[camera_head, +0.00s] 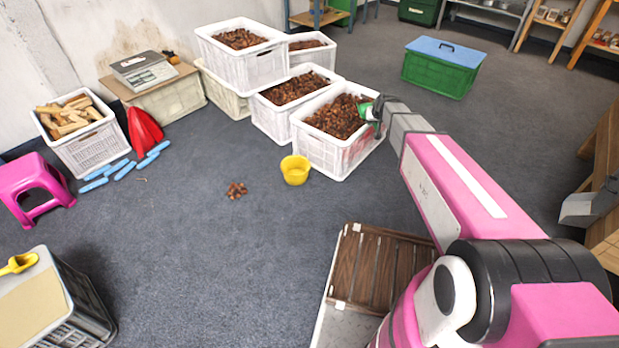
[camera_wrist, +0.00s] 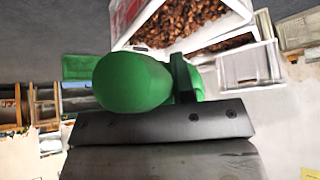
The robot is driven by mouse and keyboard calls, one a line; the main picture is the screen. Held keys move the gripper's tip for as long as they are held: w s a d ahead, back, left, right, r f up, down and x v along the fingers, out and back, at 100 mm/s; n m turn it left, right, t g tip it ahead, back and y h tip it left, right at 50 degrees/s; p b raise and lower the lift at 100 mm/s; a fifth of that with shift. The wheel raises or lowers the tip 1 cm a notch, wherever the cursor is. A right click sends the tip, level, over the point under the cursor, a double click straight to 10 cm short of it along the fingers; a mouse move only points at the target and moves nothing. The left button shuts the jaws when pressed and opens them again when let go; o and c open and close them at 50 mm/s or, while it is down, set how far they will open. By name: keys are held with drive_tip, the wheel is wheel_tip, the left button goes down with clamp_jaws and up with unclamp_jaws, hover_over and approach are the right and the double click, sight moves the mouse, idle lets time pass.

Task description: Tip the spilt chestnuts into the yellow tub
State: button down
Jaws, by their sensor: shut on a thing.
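The spilt chestnuts (camera_head: 236,190) lie in a small heap on the grey carpet. The yellow tub (camera_head: 295,170) stands upright on the floor to their right, a little farther back. My gripper (camera_head: 377,112) is above the right side of the front white crate, well apart from tub and heap. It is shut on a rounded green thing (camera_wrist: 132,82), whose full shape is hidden. Its green also shows in the head view (camera_head: 364,109). Neither the tub nor the spilt heap shows in the wrist view.
The front white crate (camera_head: 318,157) is full of chestnuts, with other white crates behind it. A slatted wooden board (camera_head: 378,270) is at the front. A red thing (camera_head: 144,130), blue pieces (camera_head: 124,170) and a pink stool (camera_head: 34,184) are left. Carpet around the heap is clear.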

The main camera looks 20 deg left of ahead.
drive_tip(key=s+a+f+n, duration=0.1)
drive_tip(key=a+f, duration=0.8)
drive_tip(key=f, duration=0.3)
drive_tip(key=s+a+f+n+g+y, duration=0.1)
drive_tip(key=s+a+f, duration=0.1)
drive_tip(key=a+f, duration=0.7)
drive_tip(key=s+a+f+n, duration=0.1)
drive_tip(key=a+f+n, duration=0.1)
drive_tip(key=a+f, duration=0.7)
wheel_tip(320, 180, down, 8)
drive_tip(key=shift+s+r+g+y, duration=0.15)
drive_tip(key=shift+s+g+y, duration=0.15)
drive_tip(key=shift+s, duration=0.05)
